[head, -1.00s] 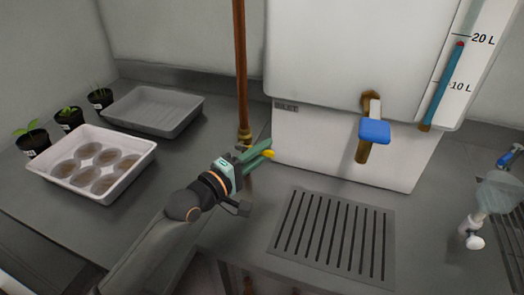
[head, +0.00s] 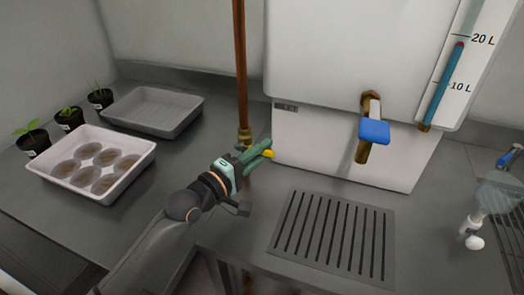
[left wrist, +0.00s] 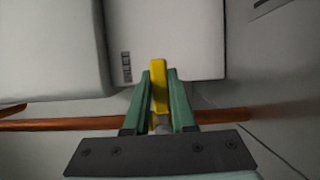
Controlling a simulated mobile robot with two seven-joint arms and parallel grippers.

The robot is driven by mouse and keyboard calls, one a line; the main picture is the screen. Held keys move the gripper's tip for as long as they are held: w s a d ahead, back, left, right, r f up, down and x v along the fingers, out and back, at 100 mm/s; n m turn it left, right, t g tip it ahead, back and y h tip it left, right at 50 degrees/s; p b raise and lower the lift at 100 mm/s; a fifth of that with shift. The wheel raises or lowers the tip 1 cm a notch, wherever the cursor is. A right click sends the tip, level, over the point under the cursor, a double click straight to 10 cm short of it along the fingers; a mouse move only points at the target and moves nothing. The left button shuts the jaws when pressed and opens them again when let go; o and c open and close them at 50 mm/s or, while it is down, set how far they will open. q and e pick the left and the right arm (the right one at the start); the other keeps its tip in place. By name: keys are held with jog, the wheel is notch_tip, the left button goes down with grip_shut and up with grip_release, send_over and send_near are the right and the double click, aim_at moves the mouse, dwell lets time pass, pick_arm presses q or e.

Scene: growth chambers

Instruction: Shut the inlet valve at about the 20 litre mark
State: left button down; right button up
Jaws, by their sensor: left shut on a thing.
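The inlet valve's yellow lever (head: 268,154) sits on the copper pipe (head: 240,70) left of the white tank (head: 350,50). My left gripper (head: 258,152) is shut on the lever. In the left wrist view the lever (left wrist: 158,85) lies between the green fingers (left wrist: 160,90) and points across the pipe (left wrist: 60,124). The valve body is mostly hidden by the gripper. On the sight gauge (head: 441,85), the blue column with its red top (head: 459,44) stands just below the 20 L line. My right gripper is not in view.
A blue-handled tap (head: 374,131) juts from the tank above a slotted drain (head: 333,238). A white tray with round pots (head: 130,172), a grey tray (head: 187,118) and small seedlings (head: 68,118) stand left.

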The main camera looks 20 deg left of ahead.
pick_arm(q)
jog(key=shift+r+n+t+p, duration=0.3)
jog(key=shift+r+n+p, duration=0.25)
jog(key=shift+n, duration=0.25)
jog(key=shift+a+r+n, duration=0.1)
jog(key=shift+r+n, duration=0.1)
jog(key=shift+n, duration=0.4)
jog(key=shift+a+r+n+t, duration=0.15)
jog(key=shift+r+n+t, duration=0.2)
jog(key=shift+n, duration=0.3)
jog(key=shift+a+r+n+t, duration=0.1)
jog(key=shift+r+n+t, duration=0.1)
jog(key=shift+n+t, duration=0.35)
jog(key=c, duration=0.7)
grip_release()
jog(key=shift+c, duration=0.2)
